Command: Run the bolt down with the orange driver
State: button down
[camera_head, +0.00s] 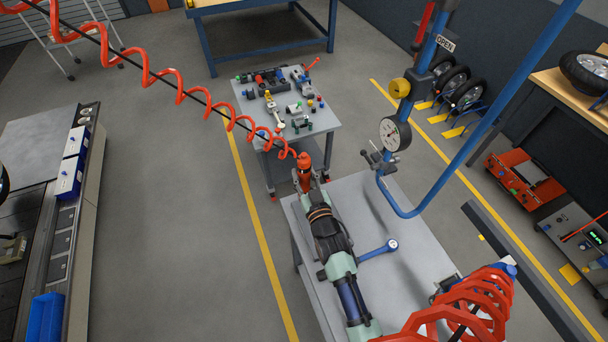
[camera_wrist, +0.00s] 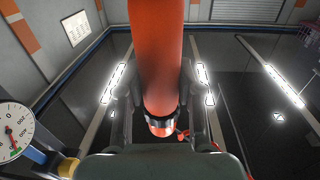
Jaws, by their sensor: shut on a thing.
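The orange driver (camera_head: 304,172) hangs at the end of a red coiled hose, near the back left corner of the grey table. My gripper (camera_head: 314,183) is at the far end of my arm and is shut on the driver. In the wrist view the driver's orange body (camera_wrist: 157,50) runs down between my two fingers (camera_wrist: 160,95), with a dark and metallic band at its lower end. I cannot make out the bolt in either view.
A grey table (camera_head: 400,225) lies below and right of my arm, with a blue-handled bar (camera_head: 378,250) over it. A blue post with a dial gauge (camera_head: 395,134) stands behind. A parts cart (camera_head: 325,119) is farther back; the conveyor (camera_head: 20,290) is at left, across open floor.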

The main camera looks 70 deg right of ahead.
aim_at(306, 165)
jog(key=shift+f+b, duration=0.3)
jog(key=shift+f, duration=0.1)
jog(key=shift+r, duration=0.1)
dwell(0.4)
jog(key=shift+r, duration=0.2)
jog(key=shift+r+p, duration=0.6)
jog(key=shift+r, duration=0.1)
dwell(0.9)
notch_tip(306, 165, up, 6)
jog(key=p, duration=0.4)
jog(key=shift+f+p, duration=0.2)
jog(key=shift+p, duration=0.15)
